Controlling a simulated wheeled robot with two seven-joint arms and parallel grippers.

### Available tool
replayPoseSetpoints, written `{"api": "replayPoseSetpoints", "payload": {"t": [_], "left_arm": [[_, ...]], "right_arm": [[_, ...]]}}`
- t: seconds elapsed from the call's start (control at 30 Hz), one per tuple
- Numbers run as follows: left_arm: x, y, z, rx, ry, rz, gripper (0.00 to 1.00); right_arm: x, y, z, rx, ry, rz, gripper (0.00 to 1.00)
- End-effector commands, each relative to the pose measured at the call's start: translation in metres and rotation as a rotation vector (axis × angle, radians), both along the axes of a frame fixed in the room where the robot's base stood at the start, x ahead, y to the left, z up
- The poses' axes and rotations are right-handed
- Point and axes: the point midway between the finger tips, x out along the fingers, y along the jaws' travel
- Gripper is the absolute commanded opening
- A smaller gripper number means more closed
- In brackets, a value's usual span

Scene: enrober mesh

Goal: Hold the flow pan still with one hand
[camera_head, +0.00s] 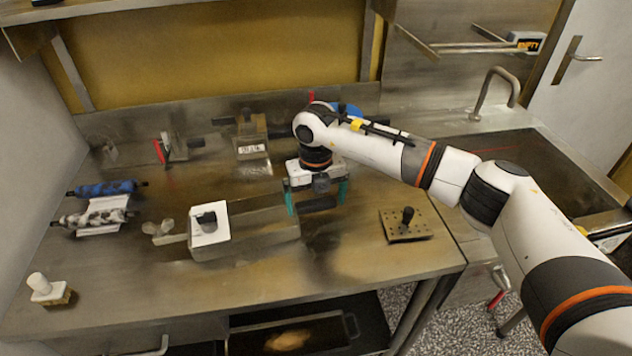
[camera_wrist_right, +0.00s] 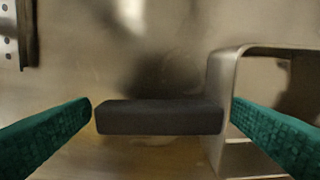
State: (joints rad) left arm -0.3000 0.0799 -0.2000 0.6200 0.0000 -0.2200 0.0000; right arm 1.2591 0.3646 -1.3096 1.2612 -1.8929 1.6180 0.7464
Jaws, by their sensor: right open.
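The flow pan (camera_head: 262,232) appears to be the low metal box in the middle of the bench, partly under my right arm's gripper. A dark grey bar, its handle (camera_head: 318,204), sits at its right end; in the right wrist view the bar (camera_wrist_right: 160,117) lies crosswise between my fingers. My right gripper (camera_head: 316,199) is open, with its green fingers at either end of the bar. The left fingertip looks very close to the bar, but contact cannot be told. A metal frame (camera_wrist_right: 222,75) stands beside the right finger. My left gripper is not in view.
A white card with a black piece (camera_head: 208,222) lies on the box's left part. A perforated plate with a black knob (camera_head: 407,228) stands to the right. Blue and mottled rollers (camera_head: 105,188) lie at left. A sink (camera_head: 530,165) is at the far right.

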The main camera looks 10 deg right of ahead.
Motion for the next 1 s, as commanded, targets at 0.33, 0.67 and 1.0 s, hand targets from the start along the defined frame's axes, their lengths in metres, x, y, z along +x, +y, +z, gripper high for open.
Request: {"api": "replayPoseSetpoints", "payload": {"t": [0.33, 0.67, 1.0], "left_arm": [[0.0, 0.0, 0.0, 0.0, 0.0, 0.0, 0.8], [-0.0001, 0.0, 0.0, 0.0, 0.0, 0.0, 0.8], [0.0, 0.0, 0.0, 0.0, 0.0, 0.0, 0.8]], "right_arm": [[0.0, 0.0003, -0.0152, 0.001, -0.001, 0.0, 1.0], [0.0, 0.0002, -0.0149, 0.001, 0.0, 0.0, 0.69], [0.0, 0.0002, -0.0147, 0.002, 0.0, 0.0, 0.53]]}}
